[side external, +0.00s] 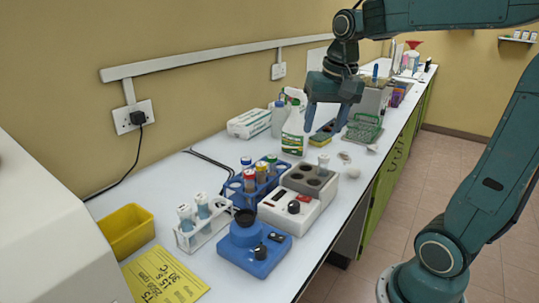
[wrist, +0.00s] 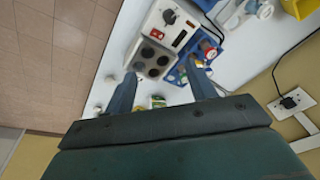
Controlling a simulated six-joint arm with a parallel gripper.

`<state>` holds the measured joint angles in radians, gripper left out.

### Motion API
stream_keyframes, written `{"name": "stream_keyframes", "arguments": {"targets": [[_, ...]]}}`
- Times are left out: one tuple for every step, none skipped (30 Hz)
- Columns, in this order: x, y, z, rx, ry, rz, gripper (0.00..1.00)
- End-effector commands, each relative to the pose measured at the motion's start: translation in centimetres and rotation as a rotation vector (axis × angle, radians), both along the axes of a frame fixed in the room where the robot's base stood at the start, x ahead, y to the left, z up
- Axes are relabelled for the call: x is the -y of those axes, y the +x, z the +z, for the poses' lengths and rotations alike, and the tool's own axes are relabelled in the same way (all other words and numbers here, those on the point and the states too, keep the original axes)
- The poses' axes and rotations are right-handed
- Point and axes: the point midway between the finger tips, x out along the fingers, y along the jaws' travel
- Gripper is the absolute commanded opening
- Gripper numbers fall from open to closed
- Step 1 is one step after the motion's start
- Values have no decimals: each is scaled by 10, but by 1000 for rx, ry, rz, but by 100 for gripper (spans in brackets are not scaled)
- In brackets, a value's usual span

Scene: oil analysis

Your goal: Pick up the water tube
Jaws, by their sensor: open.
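Several capped tubes stand in a blue rack (side external: 273,187), with blue, red, yellow and green caps. Two tubes with pale caps and bluish contents (side external: 202,208) stand in a white rack (side external: 208,232). No readable label tells which tube holds water. My gripper (side external: 324,127) is open and empty, pointing down above the bench beyond the blue rack. In the wrist view my gripper's (wrist: 160,70) fingers are spread, with the right fingertip overlapping the blue rack (wrist: 195,65) in the picture.
A white heater (side external: 297,208) with a grey block of wells stands right of the blue rack. A blue device (side external: 253,246), a yellow bin (side external: 127,231) and a yellow note (side external: 164,277) are nearer. A white bottle (side external: 295,130) and green basket (side external: 363,128) stand near my gripper.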

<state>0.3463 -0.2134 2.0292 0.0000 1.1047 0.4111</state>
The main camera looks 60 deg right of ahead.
Motion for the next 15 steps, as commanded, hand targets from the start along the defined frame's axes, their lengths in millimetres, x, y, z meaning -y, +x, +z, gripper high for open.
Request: {"name": "stream_keyframes", "arguments": {"targets": [[12, 7, -2, -19, 13, -54, 56], [19, 11, -2, -28, 21, -87, 56], [28, 16, -4, -41, 30, -129, 56], [35, 19, -5, -51, 38, -162, 56], [42, 23, -6, -59, 45, -194, 56], [52, 27, -8, -72, 54, -236, 56], [59, 30, -9, -82, 62, -268, 56], [66, 33, -11, -90, 69, -301, 56], [76, 36, -13, -102, 78, -342, 56], [84, 38, -16, -112, 86, -375, 56], [90, 41, -18, -121, 92, -403, 56], [100, 43, -20, -130, 100, -442, 56], [106, 44, -22, -138, 105, -467, 56], [112, 46, -24, -145, 111, -492, 56], [119, 47, -27, -153, 117, -521, 56]]}}
